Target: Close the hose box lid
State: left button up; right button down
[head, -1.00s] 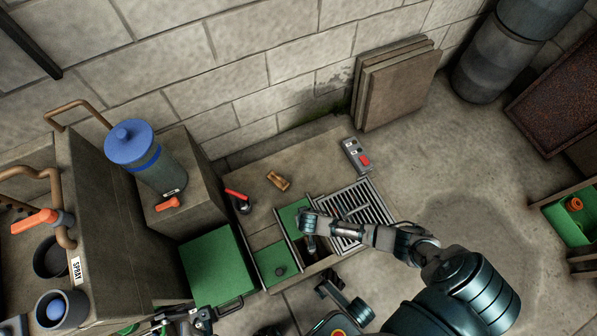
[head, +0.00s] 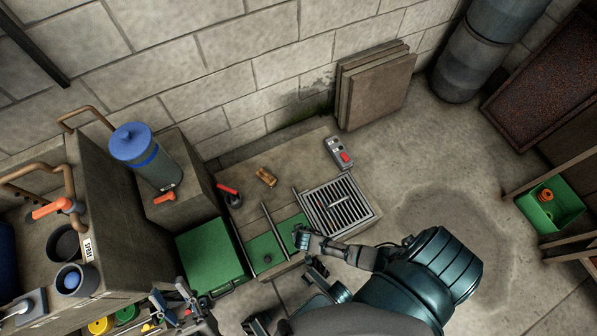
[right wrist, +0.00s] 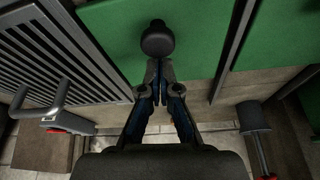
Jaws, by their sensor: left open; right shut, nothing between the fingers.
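The hose box appears to be the low box in the floor, with green panels side by side on top. One green lid panel (head: 289,229) lies flat beside the grate; it fills the middle of the right wrist view (right wrist: 195,30). Its black knob (right wrist: 157,38) stands just ahead of my right gripper (right wrist: 155,85), which is shut with nothing between its fingertips. In the head view my right gripper (head: 300,238) covers this knob. A second green panel (head: 258,247) with a black knob (head: 267,259) lies to its left. My left gripper (head: 172,297) is open and empty at lower left.
A metal grate (head: 341,205) lies right of the panels. A grey control box with a red button (head: 339,153) is behind it. A green box (head: 212,257) stands at left, near a red-handled valve (head: 231,196).

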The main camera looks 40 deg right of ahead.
jog(key=shift+s+a, duration=0.25)
jog(key=shift+s, duration=0.75)
pick_arm(q)
jog(key=shift+w+d+f+g, duration=0.3)
jog(key=shift+w+f+g, duration=0.55)
jog(key=shift+f+g, duration=0.05)
pick_arm(e)
jog(key=shift+s+f, duration=0.15)
jog(key=shift+s, duration=0.4)
jog(key=w+v, duration=0.1)
jog(key=v, duration=1.1)
